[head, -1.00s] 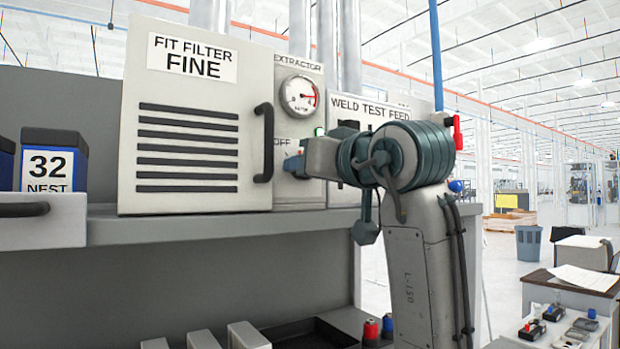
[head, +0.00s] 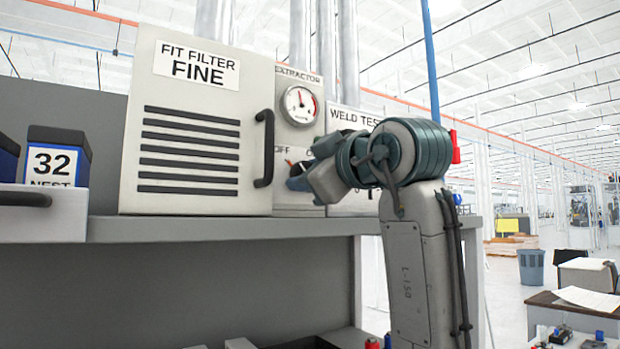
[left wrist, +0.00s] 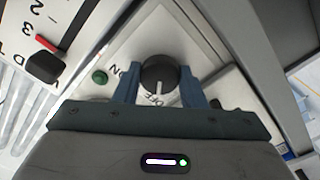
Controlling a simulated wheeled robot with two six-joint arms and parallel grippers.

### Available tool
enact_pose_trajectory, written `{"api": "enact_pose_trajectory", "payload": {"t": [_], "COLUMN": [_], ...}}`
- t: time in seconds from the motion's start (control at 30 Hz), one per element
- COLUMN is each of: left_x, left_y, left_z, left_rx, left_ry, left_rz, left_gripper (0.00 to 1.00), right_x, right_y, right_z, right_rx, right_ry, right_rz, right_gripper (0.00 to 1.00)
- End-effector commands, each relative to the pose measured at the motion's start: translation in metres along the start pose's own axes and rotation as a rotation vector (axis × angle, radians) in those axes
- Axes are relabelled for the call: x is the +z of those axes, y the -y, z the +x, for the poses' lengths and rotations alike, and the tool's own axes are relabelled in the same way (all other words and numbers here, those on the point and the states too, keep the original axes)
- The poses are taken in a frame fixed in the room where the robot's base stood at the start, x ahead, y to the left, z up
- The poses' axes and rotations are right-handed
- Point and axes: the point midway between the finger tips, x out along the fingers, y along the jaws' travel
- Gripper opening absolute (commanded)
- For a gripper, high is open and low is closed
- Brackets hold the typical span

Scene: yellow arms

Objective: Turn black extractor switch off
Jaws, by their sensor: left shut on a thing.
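The extractor panel (head: 284,88) stands between the filter door and the weld test feed box. Its black switch (left wrist: 159,73) is a round knob with a white pointer line, clear in the left wrist view. The line points down toward the OFF lettering; the ON lettering is to its left. My left gripper (head: 299,176) is at this panel, its blue fingers (left wrist: 160,88) shut on either side of the knob. In the head view the gripper largely hides the knob. The gauge (head: 300,105) above has its needle pointing roughly up. My right gripper is not in view.
The filter door (head: 195,120) with its black handle (head: 264,148) is close on the left. The weld test feed box (head: 350,118) is partly behind my arm. A green lamp (left wrist: 100,76) and a red-marked dark control (left wrist: 46,63) lie beside the fingers in the wrist view.

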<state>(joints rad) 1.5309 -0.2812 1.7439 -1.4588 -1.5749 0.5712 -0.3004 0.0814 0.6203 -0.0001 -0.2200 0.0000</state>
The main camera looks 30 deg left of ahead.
Motion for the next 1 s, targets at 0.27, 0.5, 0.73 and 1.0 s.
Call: {"api": "enact_pose_trajectory", "payload": {"t": [0.27,0.5,0.73,1.0], "left_x": [0.0004,0.0001,0.0000,-0.0001], "left_y": [0.0001,-0.0001,-0.0001,-0.0001], "left_z": [0.0000,0.0000,0.0000,-0.0001], "left_rx": [0.000,0.000,0.000,0.000], "left_ry": [0.001,0.001,0.000,0.000], "left_rz": [-0.080,-0.096,-0.096,-0.095], "left_gripper": [0.14,0.14,0.14,0.59], "right_x": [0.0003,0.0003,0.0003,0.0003], "right_y": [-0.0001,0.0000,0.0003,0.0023], "right_z": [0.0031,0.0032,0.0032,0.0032], "right_rx": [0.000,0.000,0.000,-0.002], "right_ry": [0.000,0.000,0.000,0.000], "right_rz": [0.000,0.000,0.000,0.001], "right_gripper": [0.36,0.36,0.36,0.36]}}
